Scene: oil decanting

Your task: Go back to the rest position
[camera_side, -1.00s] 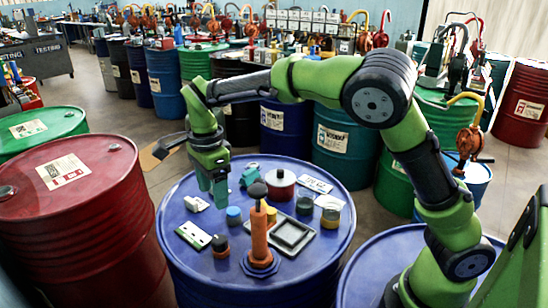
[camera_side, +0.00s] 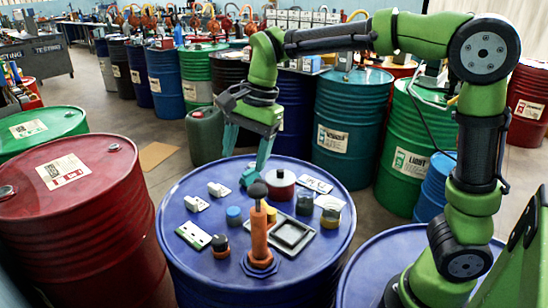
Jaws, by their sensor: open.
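My gripper (camera_side: 246,158) hangs from my green arm above the back part of the blue drum's top (camera_side: 185,238). Its two teal fingers are spread apart and nothing shows between them. The fingertips appear near a small teal piece (camera_side: 250,176) on the drum top; I cannot tell whether they are apart from it in depth.
A red drum (camera_side: 100,225) stands left. More drums stand close behind, including a teal one (camera_side: 345,110).

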